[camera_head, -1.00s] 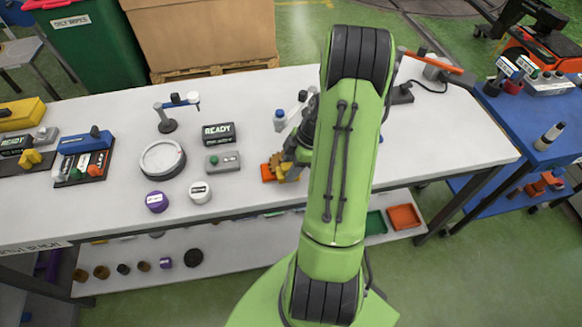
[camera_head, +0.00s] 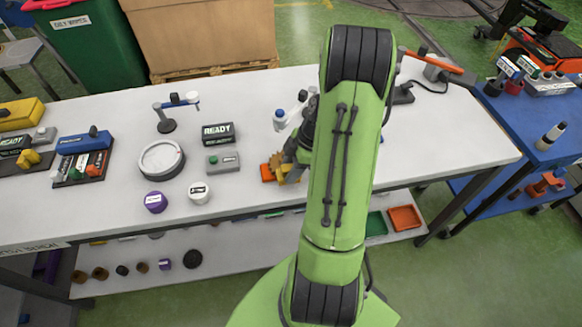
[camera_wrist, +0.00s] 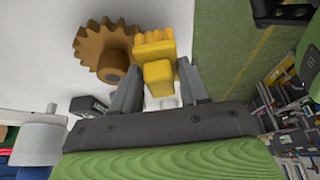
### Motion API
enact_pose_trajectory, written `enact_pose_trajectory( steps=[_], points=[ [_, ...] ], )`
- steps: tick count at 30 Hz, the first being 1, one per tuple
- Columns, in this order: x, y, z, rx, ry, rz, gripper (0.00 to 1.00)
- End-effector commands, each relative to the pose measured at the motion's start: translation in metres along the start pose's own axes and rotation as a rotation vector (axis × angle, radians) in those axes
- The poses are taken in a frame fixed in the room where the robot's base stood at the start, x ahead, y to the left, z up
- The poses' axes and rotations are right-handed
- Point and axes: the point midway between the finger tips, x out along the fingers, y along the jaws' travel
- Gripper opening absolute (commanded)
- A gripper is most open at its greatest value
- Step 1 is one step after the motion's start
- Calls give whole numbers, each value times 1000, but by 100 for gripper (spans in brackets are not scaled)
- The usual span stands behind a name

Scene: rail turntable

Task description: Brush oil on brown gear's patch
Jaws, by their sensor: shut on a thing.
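The brown gear (camera_wrist: 92,46) lies flat on the white table, with its toothed rim and round hub showing in the wrist view. My gripper (camera_wrist: 158,84) is shut on a yellow block-like tool (camera_wrist: 157,72) with a ridged far end. That ridged end is right beside the gear in the picture; I cannot tell whether they touch. In the head view my arm hides most of the gripper, and the yellow tool (camera_head: 292,172) shows at the table's front right part. No oil patch can be made out on the gear.
A grey box (camera_head: 222,162), a READY sign (camera_head: 218,132), a white cylinder (camera_head: 199,193), a purple cylinder (camera_head: 155,202) and a round dial (camera_head: 162,159) stand left of my gripper. A blue cart (camera_head: 560,155) stands at the right. The table's front edge is close to my gripper.

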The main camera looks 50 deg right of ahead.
Motion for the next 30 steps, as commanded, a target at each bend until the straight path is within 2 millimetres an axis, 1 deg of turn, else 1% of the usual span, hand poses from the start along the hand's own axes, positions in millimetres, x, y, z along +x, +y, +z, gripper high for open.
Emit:
enact_pose_trajectory(
  steps=[6,13,24,30],
  points=[
    [1,7,0,-2,1,-1,20],
    [0,7,0,-1,0,0,20],
    [1,-2,0,0,0,0,20],
    [0,-2,0,0,0,-1,20]
  ],
)
